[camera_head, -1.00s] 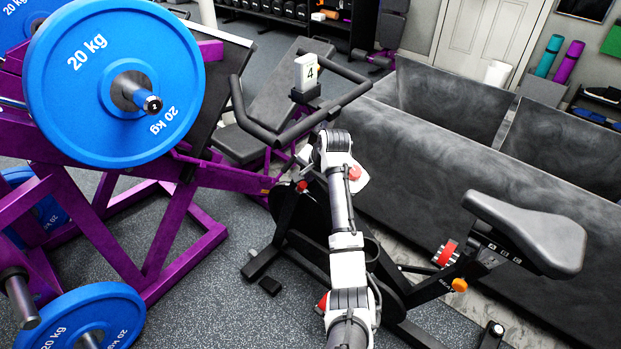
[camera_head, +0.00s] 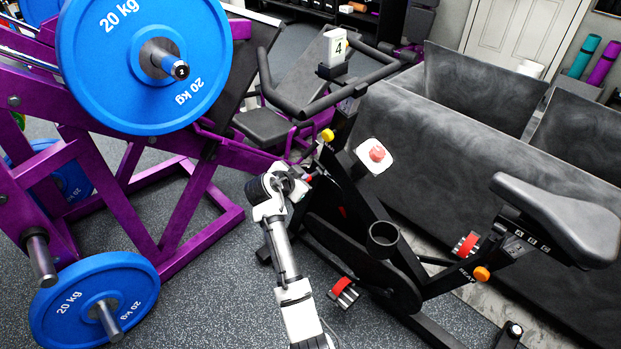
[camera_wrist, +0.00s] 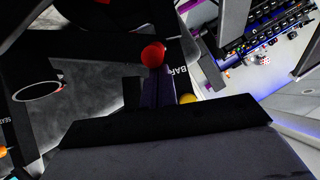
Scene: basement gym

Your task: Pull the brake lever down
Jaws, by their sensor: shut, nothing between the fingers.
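The exercise bike (camera_head: 365,215) fills the middle of the head view. A small red knob (camera_head: 309,178) shows beside its front frame, and I take it as the end of the brake lever. In the wrist view the red ball (camera_wrist: 153,55) stands just beyond my gripper, with a dark stem below it. My gripper (camera_head: 301,184) is shut and empty, close to the left of the red knob. Its dark end (camera_wrist: 165,112) covers the lower part of the wrist view and hides the lever's lower part. I cannot tell whether it touches the lever.
A yellow knob (camera_head: 327,135) sits on the bike's front post, close to the lever. The handlebar (camera_head: 300,115) is above, and the cup holder (camera_head: 383,236) is to the right. A purple plate machine (camera_head: 190,215) stands left. Open floor (camera_head: 215,285) lies between machine and bike.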

